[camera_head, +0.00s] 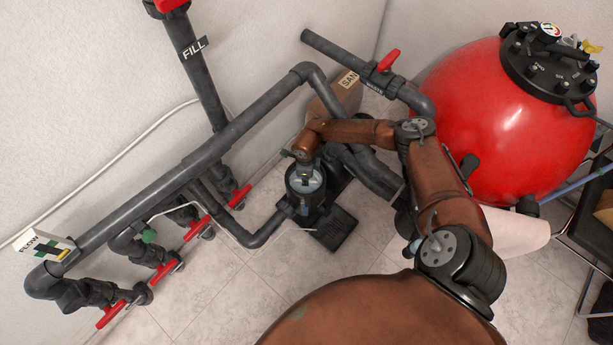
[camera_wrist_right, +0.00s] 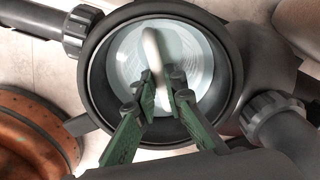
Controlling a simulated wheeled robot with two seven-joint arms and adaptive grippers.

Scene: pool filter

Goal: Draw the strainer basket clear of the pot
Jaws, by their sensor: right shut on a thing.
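The strainer pot (camera_wrist_right: 87,85) is a round black housing, open at the top, and also shows in the head view (camera_head: 292,199). The pale, translucent strainer basket (camera_wrist_right: 196,57) is within the pot's rim, and its pale top shows in the head view (camera_head: 309,186). I cannot tell whether it is raised at all. My right gripper (camera_wrist_right: 163,86) has its green fingers shut on the basket's white curved handle (camera_wrist_right: 153,48), above the pot. In the head view the right gripper (camera_head: 303,160) is small and reaches the pot from above. My left gripper is out of view.
Black pipes (camera_head: 245,119) and red-handled valves (camera_head: 197,228) lie left of the pot. A large red filter tank (camera_head: 500,120) stands to the right. The black pump base (camera_head: 336,229) is beside the pot. Tiled floor (camera_head: 215,290) is open in front.

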